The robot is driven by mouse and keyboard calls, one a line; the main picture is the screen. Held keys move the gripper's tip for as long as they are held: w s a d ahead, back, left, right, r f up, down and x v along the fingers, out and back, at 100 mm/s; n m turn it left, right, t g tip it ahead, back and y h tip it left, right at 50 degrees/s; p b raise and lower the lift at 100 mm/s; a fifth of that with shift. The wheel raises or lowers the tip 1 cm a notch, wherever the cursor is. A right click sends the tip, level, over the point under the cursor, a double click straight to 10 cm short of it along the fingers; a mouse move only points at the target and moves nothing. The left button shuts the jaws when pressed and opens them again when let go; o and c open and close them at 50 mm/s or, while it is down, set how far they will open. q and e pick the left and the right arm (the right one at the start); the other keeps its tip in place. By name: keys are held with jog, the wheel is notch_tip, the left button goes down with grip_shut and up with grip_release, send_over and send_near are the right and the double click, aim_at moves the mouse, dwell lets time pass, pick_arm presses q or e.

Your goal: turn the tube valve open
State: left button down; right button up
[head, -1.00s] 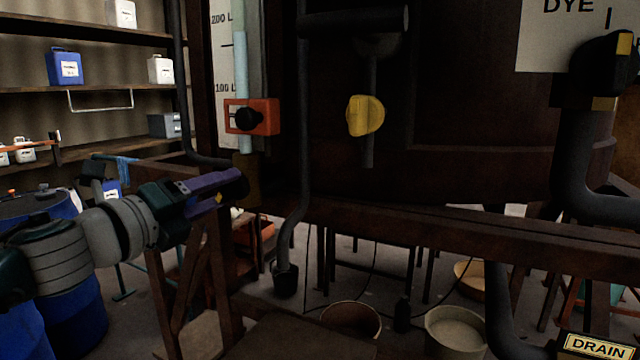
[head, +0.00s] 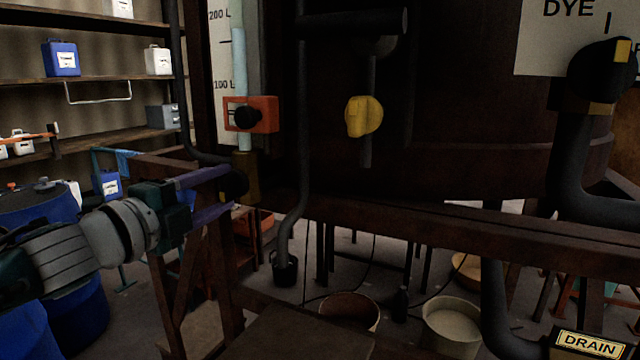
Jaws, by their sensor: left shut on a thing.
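The pale sight tube (head: 240,60) runs down beside a white litre scale (head: 222,60). At its foot is a brown valve block (head: 247,178) with a dark round knob (head: 236,184) on its left side. My left gripper (head: 229,188) reaches in from the left, its two purple fingers above and below this knob, shut on it. The fingers partly cover the knob, and I cannot tell how far it is turned. My right gripper is not in view.
An orange-red block with a black knob (head: 250,115) sits higher on the tube. A yellow knob (head: 364,117) is on the dark vat to the right. A dark pipe (head: 301,150) drops close by on the right. A wooden beam (head: 400,222) runs below.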

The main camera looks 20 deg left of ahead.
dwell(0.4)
pick_arm(q)
jog(key=shift+c, duration=1.2)
grip_release()
jog(key=s, duration=1)
jog(key=shift+a, duration=0.4)
